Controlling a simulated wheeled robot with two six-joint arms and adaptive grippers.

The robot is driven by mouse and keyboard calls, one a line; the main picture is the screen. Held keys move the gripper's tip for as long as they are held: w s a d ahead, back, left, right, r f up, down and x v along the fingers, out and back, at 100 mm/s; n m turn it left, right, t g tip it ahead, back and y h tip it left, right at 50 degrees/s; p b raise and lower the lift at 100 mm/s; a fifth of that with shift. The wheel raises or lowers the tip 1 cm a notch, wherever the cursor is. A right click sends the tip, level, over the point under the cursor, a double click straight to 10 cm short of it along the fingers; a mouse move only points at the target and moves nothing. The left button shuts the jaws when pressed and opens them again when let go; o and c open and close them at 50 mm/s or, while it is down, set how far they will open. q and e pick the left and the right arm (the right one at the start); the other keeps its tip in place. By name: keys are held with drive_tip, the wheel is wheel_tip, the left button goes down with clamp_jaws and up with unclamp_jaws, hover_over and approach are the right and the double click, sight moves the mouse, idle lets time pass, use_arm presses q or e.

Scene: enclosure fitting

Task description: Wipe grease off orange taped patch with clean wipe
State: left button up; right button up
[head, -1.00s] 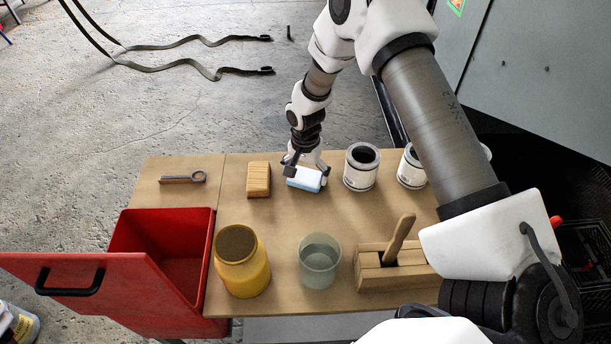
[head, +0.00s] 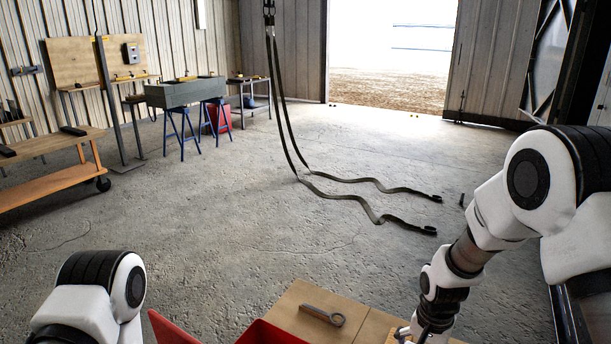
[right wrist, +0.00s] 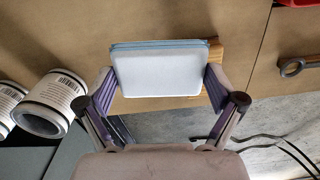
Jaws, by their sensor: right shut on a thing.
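A wipe (right wrist: 160,72), a white pad with light blue layers at one edge, is between the fingers of my right gripper (right wrist: 158,88) in the right wrist view. The gripper is shut on it from both sides. Whether the wipe is clear of the wooden tabletop (right wrist: 255,60) I cannot tell. In the head view my right arm reaches down to the bottom edge and the wipe is not visible. My left arm shows at the lower left, but its gripper is out of frame. No orange taped patch shows in either view.
A wooden block (right wrist: 216,52) lies partly behind the wipe. Labelled cans (right wrist: 52,103) stand at the left of the wrist view. A ring-ended tool (head: 323,315) lies on the table by the red bin (head: 268,333).

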drive_tip(key=a+n, duration=0.1)
drive_tip(key=s+a+f+n, duration=0.1)
drive_tip(key=a, duration=0.1)
drive_tip(key=a+n, duration=0.1)
drive_tip(key=shift+s+a+f+n, duration=0.2)
drive_tip(key=shift+a+f+n, duration=0.05)
drive_tip(key=shift+a+n, duration=0.15)
drive_tip(key=shift+a+f+n, duration=0.1)
drive_tip(key=shift+a+n, duration=0.2)
drive_tip(key=shift+n, duration=0.7)
drive_tip(key=shift+w+n, duration=0.2)
drive_tip(key=shift+n, duration=0.7)
wheel_tip(320, 180, up, 8)
drive_tip(key=p, duration=0.5)
drive_tip(key=shift+w+f+b, duration=0.1)
drive_tip(key=shift+f+b, duration=2.5)
drive_tip(key=shift+f, duration=1.6)
drive_tip(key=shift+r, duration=0.15)
